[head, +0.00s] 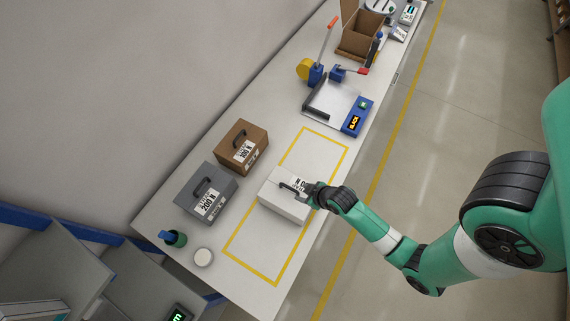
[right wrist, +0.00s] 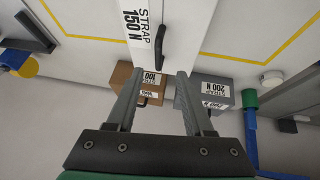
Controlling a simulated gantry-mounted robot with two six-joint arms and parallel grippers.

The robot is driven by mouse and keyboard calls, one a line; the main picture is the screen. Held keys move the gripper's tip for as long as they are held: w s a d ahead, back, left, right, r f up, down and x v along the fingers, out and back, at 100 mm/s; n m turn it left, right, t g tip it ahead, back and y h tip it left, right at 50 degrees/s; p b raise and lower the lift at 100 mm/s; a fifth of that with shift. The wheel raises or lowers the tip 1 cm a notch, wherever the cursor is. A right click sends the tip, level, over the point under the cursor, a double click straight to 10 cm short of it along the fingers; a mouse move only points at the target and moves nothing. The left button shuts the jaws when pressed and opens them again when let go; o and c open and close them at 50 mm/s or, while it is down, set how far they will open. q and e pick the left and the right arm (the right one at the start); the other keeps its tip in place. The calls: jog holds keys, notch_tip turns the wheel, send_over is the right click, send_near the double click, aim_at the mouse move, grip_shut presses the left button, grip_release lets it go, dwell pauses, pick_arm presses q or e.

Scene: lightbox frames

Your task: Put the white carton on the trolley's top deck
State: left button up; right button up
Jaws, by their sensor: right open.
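The white carton (head: 280,203) stands on the table inside the yellow outline, with a dark handle on top and a label. In the right wrist view the carton (right wrist: 185,18) is at the top, its label reading STRAP 150 N, with the handle (right wrist: 161,41) beyond my fingertips. My right gripper (head: 307,191) is over the carton's right part near the handle. It is open and empty; its fingers (right wrist: 158,75) are spread with nothing between them. My left gripper is out of view. I cannot tell whether the grey panels at lower left belong to the trolley.
A brown case (head: 241,148) and a grey case (head: 206,193) stand left of the carton. Grey panels (head: 62,262) with blue rails are at lower left. A scale (head: 335,105) stands farther along.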

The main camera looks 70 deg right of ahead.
aim_at(289, 187)
jog(key=b+x, duration=0.5)
jog(key=x, duration=0.1)
jog(key=shift+f, duration=0.1)
jog(key=shift+w+f, duration=0.15)
jog(key=shift+w, duration=0.05)
jog(key=b+x, duration=0.2)
jog(key=x, duration=0.1)
jog(key=b+x, duration=0.1)
jog(key=x, duration=0.1)
jog(key=shift+w+d, duration=0.3)
jog(key=shift+r, duration=0.2)
grip_shut()
dwell(0.4)
jog(key=shift+w+r, duration=0.1)
